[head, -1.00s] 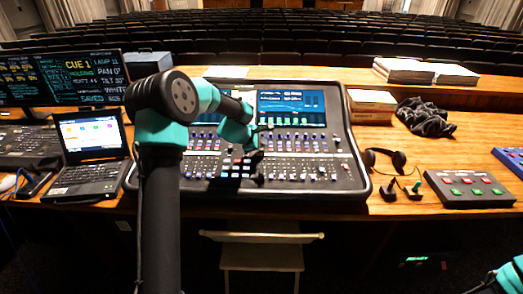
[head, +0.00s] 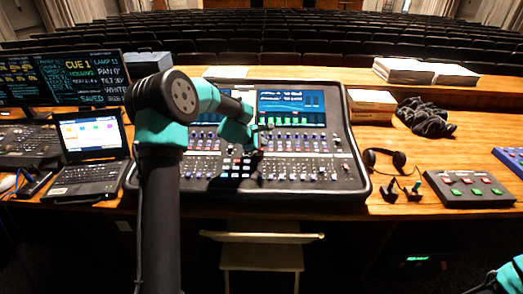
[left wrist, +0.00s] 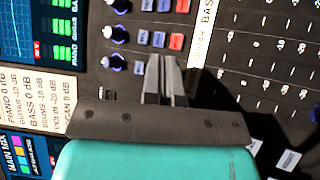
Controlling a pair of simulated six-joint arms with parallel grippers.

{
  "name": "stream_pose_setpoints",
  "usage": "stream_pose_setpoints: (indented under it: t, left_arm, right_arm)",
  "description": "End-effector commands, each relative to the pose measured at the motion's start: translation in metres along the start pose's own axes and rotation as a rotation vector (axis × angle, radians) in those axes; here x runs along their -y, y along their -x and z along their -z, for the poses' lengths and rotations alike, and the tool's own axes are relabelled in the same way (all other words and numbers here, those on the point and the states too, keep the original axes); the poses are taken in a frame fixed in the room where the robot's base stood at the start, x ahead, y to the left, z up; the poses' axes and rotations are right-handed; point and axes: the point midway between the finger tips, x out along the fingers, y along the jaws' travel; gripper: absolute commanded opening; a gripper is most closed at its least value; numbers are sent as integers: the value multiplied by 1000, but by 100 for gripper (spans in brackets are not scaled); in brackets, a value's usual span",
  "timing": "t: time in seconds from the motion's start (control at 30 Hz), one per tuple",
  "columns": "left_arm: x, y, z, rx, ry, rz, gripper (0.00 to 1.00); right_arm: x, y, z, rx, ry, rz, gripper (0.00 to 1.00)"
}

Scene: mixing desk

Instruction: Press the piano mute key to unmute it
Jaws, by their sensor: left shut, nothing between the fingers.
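The mixing desk (head: 300,172) stands in the middle of the table, with rows of knobs, keys and faders below its screens. My left gripper (head: 258,156) is over the desk's key area, shut and empty. In the left wrist view its closed fingertips (left wrist: 166,62) point down at the panel, just beside a red key (left wrist: 177,42) and pale keys (left wrist: 158,39). Another red key (left wrist: 182,6) lies farther up. A label strip with PIANO and other names (left wrist: 35,105) is at the left. I cannot tell which key is the piano mute, or whether the fingertips touch the panel.
A laptop (head: 90,181) stands left of the desk. A headset (head: 385,160), a box with red and green buttons (head: 468,188), and stacked papers (head: 371,105) are to the right. Part of my right arm shows at the bottom right corner. A chair (head: 262,254) stands in front.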

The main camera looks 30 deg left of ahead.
Motion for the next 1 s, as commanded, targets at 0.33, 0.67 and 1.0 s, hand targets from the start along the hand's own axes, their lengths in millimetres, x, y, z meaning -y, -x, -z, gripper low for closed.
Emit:
stream_pose_setpoints:
  t: [0.33,0.67,1.0]
  left_arm:
    - [3,-4,3,0,1,1,0]
    - [4,-6,4,0,0,0,0]
    - [5,-7,5,0,0,0,0]
  right_arm:
    - [0,0,0,0,0,0,43]
    - [0,0,0,0,0,0,43]
    - [0,0,0,0,0,0,43]
